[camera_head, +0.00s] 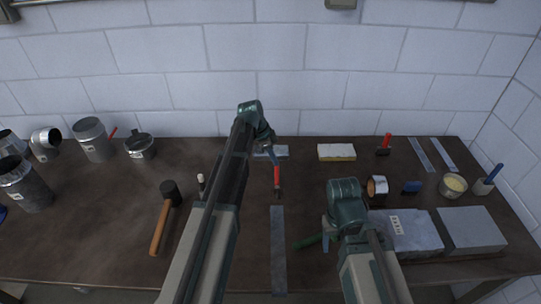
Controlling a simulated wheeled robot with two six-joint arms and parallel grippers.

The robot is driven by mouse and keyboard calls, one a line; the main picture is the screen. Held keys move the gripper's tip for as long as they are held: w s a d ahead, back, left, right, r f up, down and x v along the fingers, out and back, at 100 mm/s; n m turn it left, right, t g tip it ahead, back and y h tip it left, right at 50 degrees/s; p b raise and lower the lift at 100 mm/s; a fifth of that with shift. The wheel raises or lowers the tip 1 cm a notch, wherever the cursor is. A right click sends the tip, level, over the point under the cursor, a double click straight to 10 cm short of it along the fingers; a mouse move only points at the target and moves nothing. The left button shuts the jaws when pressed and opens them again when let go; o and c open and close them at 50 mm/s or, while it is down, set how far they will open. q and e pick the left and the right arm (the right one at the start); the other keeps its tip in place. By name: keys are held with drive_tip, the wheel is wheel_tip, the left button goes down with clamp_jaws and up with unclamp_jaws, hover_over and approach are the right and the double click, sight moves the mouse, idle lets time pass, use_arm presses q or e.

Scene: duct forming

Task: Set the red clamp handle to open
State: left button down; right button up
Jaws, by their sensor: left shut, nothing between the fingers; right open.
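A red-handled tool (277,179) with a dark end lies in the middle of the table, just in front of my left gripper (269,152). I cannot tell whether this is the clamp or whether its handle is open. My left gripper is shut and empty near the tool's far end; whether they touch is unclear. A thin red handle (112,134) sticks up beside a metal duct piece (92,139) at the back left. Another red-handled tool (385,142) stands at the back right. My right gripper (326,232) is open, close to a green-handled item (310,241) partly hidden by my arm.
A hammer (161,222) and a small bottle (201,184) lie left of my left arm. Metal duct parts (25,187) crowd the left end. A metal strip (278,250) lies at front centre.

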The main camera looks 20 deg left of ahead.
use_arm(q)
drive_tip(key=w+p+v, duration=0.1)
drive_tip(key=p+v, duration=0.6)
drive_tip(key=v, duration=0.2)
drive_tip(key=shift+a+r+p, duration=0.2)
drive_tip(key=shift+r+p, duration=0.1)
drive_tip(key=shift+p, duration=0.1)
use_arm(e)
wheel_tip(320, 180, up, 9)
use_arm(q)
drive_tip(key=shift+w, duration=0.1)
drive_tip(key=s+d+f+n+y+b, duration=0.1)
drive_tip(key=s+d+f+n+b, duration=0.2)
drive_tip(key=s, duration=0.6)
drive_tip(key=s+d+f+n+g+y+b, duration=0.1)
drive_tip(key=s+d+f+n+y+b, duration=0.1)
drive_tip(key=s+d, duration=0.6)
drive_tip(key=s+d+f+n+y+b, duration=0.2)
drive_tip(key=s+d+f+n+b, duration=0.2)
drive_tip(key=s, duration=0.6)
wheel_tip(320, 180, down, 4)
drive_tip(key=shift+d+r+g+b, duration=0.25)
drive_tip(key=shift+d+b, duration=0.55)
drive_tip(key=shift+b, duration=0.4)
use_arm(e)
wheel_tip(320, 180, down, 12)
drive_tip(key=shift+r, duration=0.25)
drive_tip(key=shift+d, duration=0.1)
